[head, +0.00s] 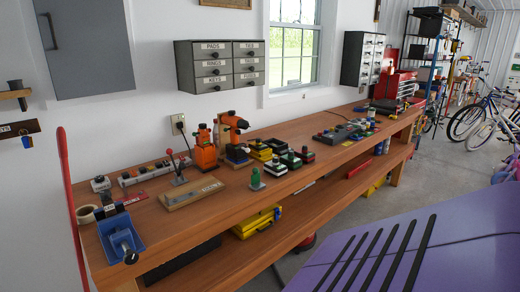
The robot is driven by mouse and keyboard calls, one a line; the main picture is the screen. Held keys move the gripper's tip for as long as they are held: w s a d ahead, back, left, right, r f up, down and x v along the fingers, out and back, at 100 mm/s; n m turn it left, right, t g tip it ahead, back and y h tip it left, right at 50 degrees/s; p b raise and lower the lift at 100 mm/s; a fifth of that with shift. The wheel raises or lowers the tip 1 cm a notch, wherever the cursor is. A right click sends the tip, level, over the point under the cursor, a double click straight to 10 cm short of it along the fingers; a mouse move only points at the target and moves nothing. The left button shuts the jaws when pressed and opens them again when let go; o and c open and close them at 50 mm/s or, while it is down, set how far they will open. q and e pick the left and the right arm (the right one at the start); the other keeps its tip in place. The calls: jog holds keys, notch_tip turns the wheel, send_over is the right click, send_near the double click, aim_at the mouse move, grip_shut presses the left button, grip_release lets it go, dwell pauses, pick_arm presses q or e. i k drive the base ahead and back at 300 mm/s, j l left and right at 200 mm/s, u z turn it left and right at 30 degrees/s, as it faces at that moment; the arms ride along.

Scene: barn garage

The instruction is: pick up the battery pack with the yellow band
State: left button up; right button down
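Several small battery packs stand in a cluster on the wooden workbench, right of the orange drills. The battery pack with the yellow band (260,150) is at the back left of this cluster, dark with yellow on it. Beside it are a pack with green (277,146), a pack with a pale band (275,166), a green-and-dark pack (291,160) and a pack with red (305,154). Neither of my grippers shows in the head view.
The workbench (220,205) runs along the wall. Orange drills (204,150) and a green object (256,180) stand near the packs. A yellow case (257,222) lies below. A purple slotted surface (430,245) fills the lower right.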

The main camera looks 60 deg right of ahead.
aim_at(257, 146)
jog(key=z, duration=1.85)
